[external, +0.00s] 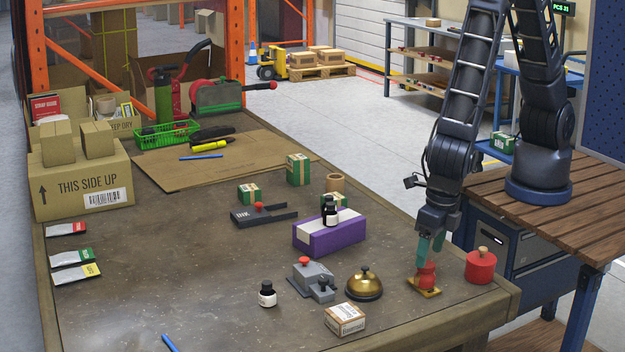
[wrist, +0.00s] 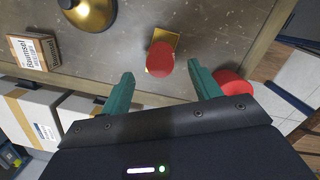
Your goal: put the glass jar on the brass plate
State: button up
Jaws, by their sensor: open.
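A small brass plate (external: 430,293) lies near the table's front right corner. A red, rounded jar-like thing (external: 427,275) stands on it, upright as far as I can tell; I cannot tell if it is glass. In the wrist view the red thing (wrist: 160,59) covers much of the brass plate (wrist: 175,39). My gripper (external: 430,247) points down just above the red thing. In the wrist view the teal fingers of my gripper (wrist: 160,74) are spread apart with a gap between them, and the red thing shows just beyond that gap.
A red round pot with a knob (external: 480,267) stands close to the right of the plate. A brass bell (external: 364,285), a grey stamp device (external: 309,277) and a small labelled box (external: 345,319) are to the left. A purple box (external: 328,234) carries a dark bottle (external: 331,215).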

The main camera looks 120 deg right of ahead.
notch_tip(320, 180, up, 6)
notch_tip(320, 180, up, 11)
jog(key=m+t, duration=0.1)
jog(key=m, duration=0.4)
send_over(432, 265)
jog(key=s+d, duration=0.3)
jog(key=d, duration=0.2)
jog(key=s+d+r+m, duration=0.6)
jog(key=s+r, duration=0.1)
jog(key=r, duration=0.2)
jog(key=s+d+r+m+t, duration=0.1)
jog(key=s+r+m, duration=0.1)
jog(key=s+m, duration=0.2)
jog(key=s+d+r+m+t, duration=0.1)
jog(key=s+d+r+m, duration=0.1)
jog(key=s, duration=0.5)
jog(key=s+d+r+m+t+y, duration=0.1)
jog(key=s+d+r+m, duration=0.1)
jog(key=s+r+m, duration=0.2)
jog(key=shift+s+d+m, duration=0.25)
jog(key=shift+s+m, duration=0.85)
jog(key=shift+s, duration=0.1)
